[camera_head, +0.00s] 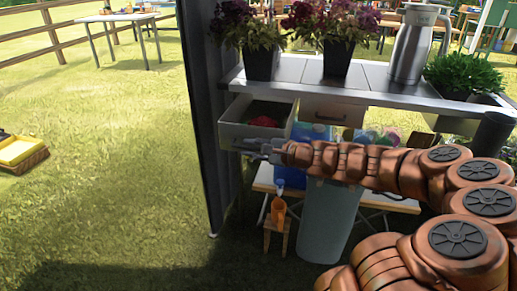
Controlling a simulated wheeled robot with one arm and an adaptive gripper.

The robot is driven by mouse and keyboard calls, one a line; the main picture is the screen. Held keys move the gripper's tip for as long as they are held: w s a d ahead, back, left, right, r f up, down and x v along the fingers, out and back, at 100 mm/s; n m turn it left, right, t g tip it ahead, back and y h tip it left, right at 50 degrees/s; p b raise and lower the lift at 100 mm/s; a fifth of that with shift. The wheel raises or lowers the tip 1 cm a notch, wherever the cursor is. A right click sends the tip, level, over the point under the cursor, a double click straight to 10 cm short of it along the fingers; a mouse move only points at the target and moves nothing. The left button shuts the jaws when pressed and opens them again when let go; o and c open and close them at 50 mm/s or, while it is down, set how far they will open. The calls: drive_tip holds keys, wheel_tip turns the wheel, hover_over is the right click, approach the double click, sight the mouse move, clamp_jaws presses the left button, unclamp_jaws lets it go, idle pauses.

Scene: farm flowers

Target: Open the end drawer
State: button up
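The end drawer (240,131) is the light grey box at the left end of the metal counter. It is pulled out, its inside shows, and a red thing (264,121) lies in it. My gripper (256,148) is at the lower front of this drawer, coming in from the right. It overlaps the drawer's lower edge in the picture. Whether its fingers touch the drawer or hold its handle cannot be told. The handle is not clearly seen. A neighbouring drawer (324,109) to the right is closed.
Potted purple flowers (262,62), a metal jug (409,48) and a green plant (462,74) stand on the counter (378,88). A dark panel (206,110) borders the left. A tall bin (328,218) and a small stool (279,228) stand below. Open grass lies left.

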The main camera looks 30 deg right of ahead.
drive_tip(key=v, duration=1.2)
idle(0.5)
drive_tip(key=s+a+r+n+g+y+p, duration=0.1)
drive_tip(key=s+a+r+n+g+p, duration=0.3)
drive_tip(key=a, duration=0.3)
drive_tip(key=s+a+r+n+g+p, duration=0.2)
drive_tip(key=a+n+g+p, duration=0.1)
drive_tip(key=a+p, duration=0.4)
drive_tip(key=s+a+r+n+g+y+p, duration=0.1)
drive_tip(key=s+a+r+n+g+p, duration=0.25)
drive_tip(key=a, duration=0.45)
drive_tip(key=s+a+r+n+g+h+p, duration=0.25)
drive_tip(key=s+r+n+p, duration=0.2)
drive_tip(key=s+p, duration=0.35)
drive_tip(key=s+d+r+n+g+h+p, duration=0.2)
drive_tip(key=s+d+r+n+h+p, duration=0.1)
drive_tip(key=s+d+r+h+p, duration=0.3)
drive_tip(key=s+r+p, duration=0.2)
drive_tip(key=s+p, duration=0.1)
drive_tip(key=s, duration=0.1)
drive_tip(key=shift+d+r+n+h, duration=0.15)
drive_tip(key=shift+r+n+h, duration=0.1)
drive_tip(key=shift+n+h, duration=0.15)
drive_tip(key=shift+d, duration=0.1)
